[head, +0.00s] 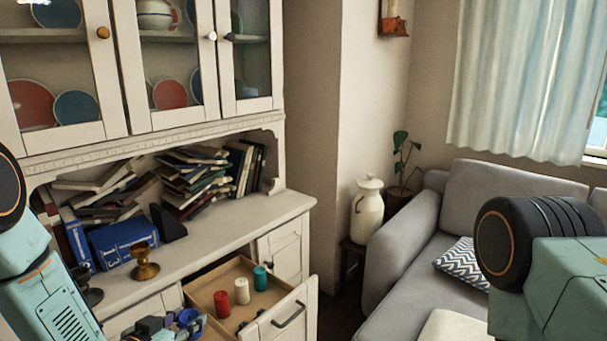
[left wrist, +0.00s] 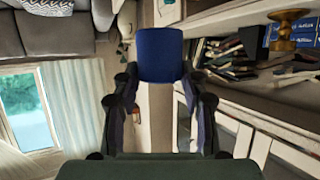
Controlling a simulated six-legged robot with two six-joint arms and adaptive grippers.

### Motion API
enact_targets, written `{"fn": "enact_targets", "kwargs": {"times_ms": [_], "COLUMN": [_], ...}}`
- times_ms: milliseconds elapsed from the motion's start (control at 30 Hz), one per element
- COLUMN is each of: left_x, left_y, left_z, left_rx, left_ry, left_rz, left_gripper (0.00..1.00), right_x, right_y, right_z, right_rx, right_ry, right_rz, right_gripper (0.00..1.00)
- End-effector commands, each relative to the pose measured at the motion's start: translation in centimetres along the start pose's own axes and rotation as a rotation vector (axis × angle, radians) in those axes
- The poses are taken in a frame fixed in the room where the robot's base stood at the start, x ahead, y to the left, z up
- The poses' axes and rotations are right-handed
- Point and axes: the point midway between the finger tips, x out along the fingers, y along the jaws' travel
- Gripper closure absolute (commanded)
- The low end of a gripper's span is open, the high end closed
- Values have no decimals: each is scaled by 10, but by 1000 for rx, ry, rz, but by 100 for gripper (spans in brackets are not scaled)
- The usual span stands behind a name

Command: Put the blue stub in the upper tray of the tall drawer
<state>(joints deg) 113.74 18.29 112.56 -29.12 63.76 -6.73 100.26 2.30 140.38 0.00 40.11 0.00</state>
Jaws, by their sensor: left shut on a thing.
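The blue stub (head: 190,318) is a short, dark blue cylinder low in the head view, near the left rim of the open drawer (head: 297,312). My left gripper (head: 180,325), partly cut off by the bottom edge, is shut on it. In the left wrist view the blue stub (left wrist: 160,55) sits at the ends of the fingers (left wrist: 160,85). The drawer's upper tray (head: 232,270) is tan and holds a red stub (head: 222,303), a white stub (head: 242,290) and a teal stub (head: 260,278), all upright. My right gripper is out of view.
The drawer front sticks out into the room. A grey sofa (head: 400,245) and a white jug (head: 367,212) stand to the right.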

Motion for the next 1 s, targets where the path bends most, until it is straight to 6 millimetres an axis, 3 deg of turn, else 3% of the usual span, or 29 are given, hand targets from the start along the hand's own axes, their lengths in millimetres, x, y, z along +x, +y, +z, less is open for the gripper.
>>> {"fn": "enact_targets", "kwargs": {"times_ms": [200, 600, 833, 1000], "left_x": [-25, -85, -116, -117], "left_y": [25, 82, 110, 109], "left_z": [30, 67, 73, 67], "left_rx": [77, 233, 291, 275], "left_ry": [1, 5, 9, 6], "left_rz": [198, 565, 700, 663], "left_gripper": [89, 89, 89, 89], "right_x": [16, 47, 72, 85], "right_y": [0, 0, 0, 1], "right_z": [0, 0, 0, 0], "right_rx": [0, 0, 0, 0], "right_ry": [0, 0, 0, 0], "right_rz": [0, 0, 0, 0], "right_gripper": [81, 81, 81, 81]}}
